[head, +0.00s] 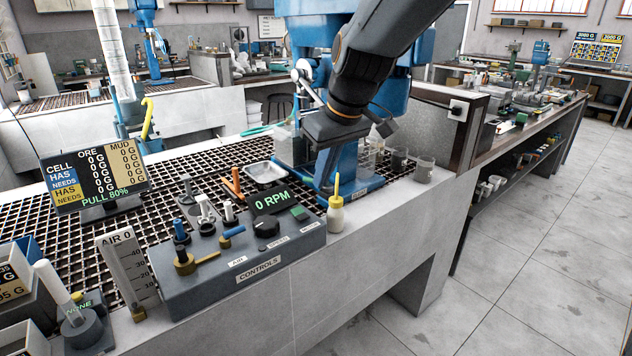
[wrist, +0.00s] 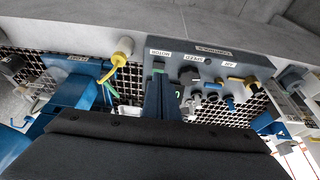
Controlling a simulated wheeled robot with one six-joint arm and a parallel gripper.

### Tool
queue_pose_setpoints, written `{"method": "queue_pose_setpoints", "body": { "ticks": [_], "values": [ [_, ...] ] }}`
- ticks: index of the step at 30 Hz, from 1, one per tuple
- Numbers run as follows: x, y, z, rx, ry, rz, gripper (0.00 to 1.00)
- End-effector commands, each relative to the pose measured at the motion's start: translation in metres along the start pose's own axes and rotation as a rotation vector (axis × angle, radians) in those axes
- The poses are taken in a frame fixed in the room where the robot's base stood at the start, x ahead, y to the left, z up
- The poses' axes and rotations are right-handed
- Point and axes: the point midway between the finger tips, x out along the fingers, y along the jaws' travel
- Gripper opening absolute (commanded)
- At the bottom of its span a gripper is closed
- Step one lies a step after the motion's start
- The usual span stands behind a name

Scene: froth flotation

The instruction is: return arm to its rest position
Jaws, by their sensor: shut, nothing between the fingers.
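My gripper (head: 325,178) hangs from my dark arm in front of the blue flotation machine (head: 297,35) in the head view. Its fingers point down behind the control box (head: 285,252) and partly blend with the blue machine. In the wrist view the gripper (wrist: 162,84) shows as narrow dark-blue fingers close together, with nothing seen between them. They reach toward the control box (wrist: 235,62), near its motor end. A gap between fingers and box cannot be judged. The box display reads 0 RPM.
A small bottle with a yellow nozzle (head: 335,215) stands right of the control box. A metal tray (head: 266,173) lies behind it. Glass beakers (head: 424,168) stand beside the machine. A display screen (head: 95,180) stands at left. The floor (head: 530,230) at right is clear.

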Motion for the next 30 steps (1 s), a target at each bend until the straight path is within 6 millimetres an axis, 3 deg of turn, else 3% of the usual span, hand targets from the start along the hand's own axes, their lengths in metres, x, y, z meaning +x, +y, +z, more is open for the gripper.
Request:
{"method": "queue_pose_setpoints", "body": {
  "ticks": [12,15,17,22,27,30],
  "values": [
    [-0.003,0.0,0.002,0.001,0.0,0.0,0.0],
    [0.002,0.004,0.013,0.027,-0.015,0.005,0.0],
    [0.01,0.008,0.031,0.068,-0.036,0.014,0.0],
    [0.042,0.023,0.118,0.266,-0.135,0.058,0.0],
    [0.064,0.024,0.206,0.456,-0.223,0.103,0.0],
    [0.07,0.02,0.239,0.529,-0.255,0.121,0.0]
  ]
}}
